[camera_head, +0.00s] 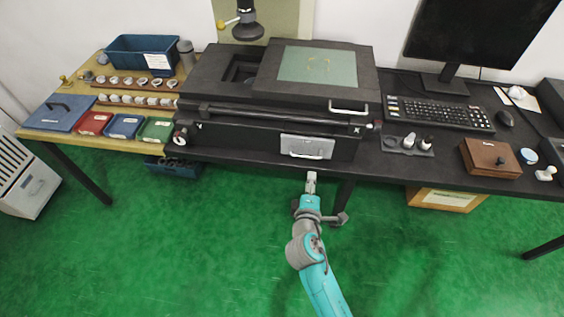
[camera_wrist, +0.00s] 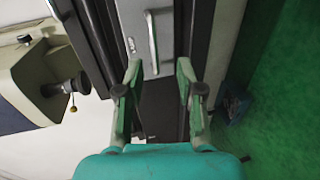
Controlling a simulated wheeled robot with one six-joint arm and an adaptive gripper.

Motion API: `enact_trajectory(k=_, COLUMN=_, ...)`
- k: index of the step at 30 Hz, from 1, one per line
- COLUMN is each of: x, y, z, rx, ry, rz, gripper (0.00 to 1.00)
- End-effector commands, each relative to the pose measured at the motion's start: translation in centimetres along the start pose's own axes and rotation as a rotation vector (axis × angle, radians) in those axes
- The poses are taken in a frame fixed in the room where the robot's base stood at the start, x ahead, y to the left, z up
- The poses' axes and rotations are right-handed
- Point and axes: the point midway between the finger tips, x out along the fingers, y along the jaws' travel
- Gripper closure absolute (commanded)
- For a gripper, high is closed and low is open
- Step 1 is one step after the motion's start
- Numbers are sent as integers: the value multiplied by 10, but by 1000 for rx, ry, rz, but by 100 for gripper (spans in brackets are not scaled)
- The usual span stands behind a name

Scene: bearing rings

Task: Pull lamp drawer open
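The lamp drawer (camera_head: 318,143) is a silver-grey panel in the front of the black machine. It looks closed, roughly flush with the front. Its bar handle (camera_head: 306,156) runs along the lower part of the panel. In the wrist view the drawer front (camera_wrist: 164,22) and the handle (camera_wrist: 152,43) lie ahead of the fingers. My gripper (camera_head: 311,178) is in front of and below the handle in the head view. In the wrist view my gripper (camera_wrist: 159,65) is open, with its two fingers apart and nothing between them. The handle appears just beyond the fingertips; contact cannot be told.
The black machine's lid has another handle (camera_head: 348,108) above the drawer. Coloured trays (camera_head: 124,127) and rows of rings stand left. A keyboard (camera_head: 440,114) and a brown box (camera_head: 490,157) stand right. A cardboard box (camera_head: 446,199) sits below the table. Green floor in front is clear.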

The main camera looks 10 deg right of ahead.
Motion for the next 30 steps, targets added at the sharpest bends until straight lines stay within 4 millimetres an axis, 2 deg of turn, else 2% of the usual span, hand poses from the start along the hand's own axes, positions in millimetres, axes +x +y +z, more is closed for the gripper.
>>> enact_trajectory(k=3, x=8, y=10, z=-5, rx=-25, ry=-17, rz=13, gripper=63)
enact_trajectory(k=8, x=19, y=11, z=-5, rx=-31, ry=-23, rz=15, gripper=63)
enact_trajectory(k=21, x=91, y=13, z=-3, rx=-30, ry=-21, rz=16, gripper=63)
enact_trajectory(k=25, x=106, y=12, z=-3, rx=-30, ry=-21, rz=15, gripper=63)
enact_trajectory(k=30, x=116, y=12, z=-3, rx=-31, ry=-20, rz=14, gripper=63)
